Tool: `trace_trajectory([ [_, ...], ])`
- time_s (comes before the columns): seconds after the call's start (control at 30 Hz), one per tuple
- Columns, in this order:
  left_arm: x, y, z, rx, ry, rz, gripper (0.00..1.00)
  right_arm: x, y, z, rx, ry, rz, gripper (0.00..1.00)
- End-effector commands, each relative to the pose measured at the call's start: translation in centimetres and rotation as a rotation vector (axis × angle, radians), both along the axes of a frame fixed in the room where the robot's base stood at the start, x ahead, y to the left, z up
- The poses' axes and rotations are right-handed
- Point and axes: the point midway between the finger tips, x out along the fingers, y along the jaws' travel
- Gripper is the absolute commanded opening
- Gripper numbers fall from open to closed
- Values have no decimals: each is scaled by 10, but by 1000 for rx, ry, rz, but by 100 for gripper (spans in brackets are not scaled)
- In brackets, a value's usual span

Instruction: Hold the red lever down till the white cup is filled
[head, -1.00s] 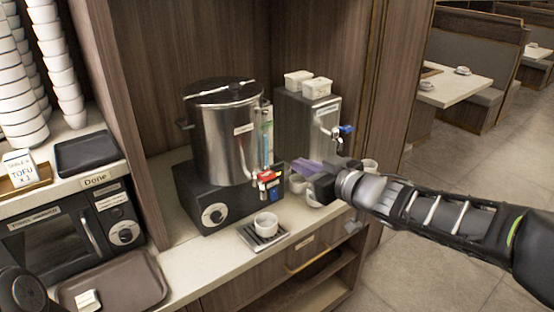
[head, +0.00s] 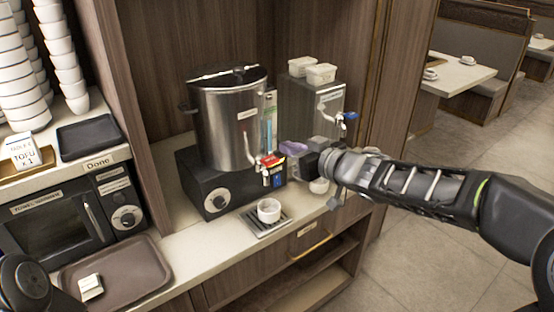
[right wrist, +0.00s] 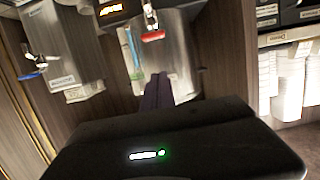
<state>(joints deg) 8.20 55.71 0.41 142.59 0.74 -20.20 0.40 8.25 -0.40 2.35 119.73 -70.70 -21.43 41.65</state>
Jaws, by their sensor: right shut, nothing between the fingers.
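The red lever (head: 272,160) is on the tap at the front of the steel urn (head: 225,125); it also shows near the top of the right wrist view (right wrist: 153,36). The white cup (head: 268,211) stands upright on the drip tray (head: 256,225) below the tap. I see no stream, and its fill level is unclear. My right gripper (head: 288,149) is shut and empty, its purple fingers just right of the lever in the head view. I cannot tell whether they touch it. The fingers (right wrist: 157,92) point toward the urn in the right wrist view. My left gripper is not visible.
A second steel dispenser (head: 325,107) with a blue-handled tap stands to the right, white containers (head: 320,73) on top. Another white cup (head: 319,186) is partly hidden by my right gripper. A brown tray (head: 140,268) lies at left on the counter, before a dark oven (head: 60,225).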

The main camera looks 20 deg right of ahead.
Motion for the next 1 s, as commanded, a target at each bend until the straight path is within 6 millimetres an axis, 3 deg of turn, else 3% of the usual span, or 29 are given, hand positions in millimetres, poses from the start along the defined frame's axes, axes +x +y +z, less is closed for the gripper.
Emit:
trace_trajectory([
  [0.27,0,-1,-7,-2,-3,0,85,51,22,-16,0,2,3,0],
  [0.3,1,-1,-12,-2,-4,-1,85,49,20,-28,1,5,0,0],
  [0.5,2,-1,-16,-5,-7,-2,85,48,20,-49,0,2,1,0],
  [1.0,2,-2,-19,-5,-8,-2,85,48,19,-55,0,-3,0,0],
])
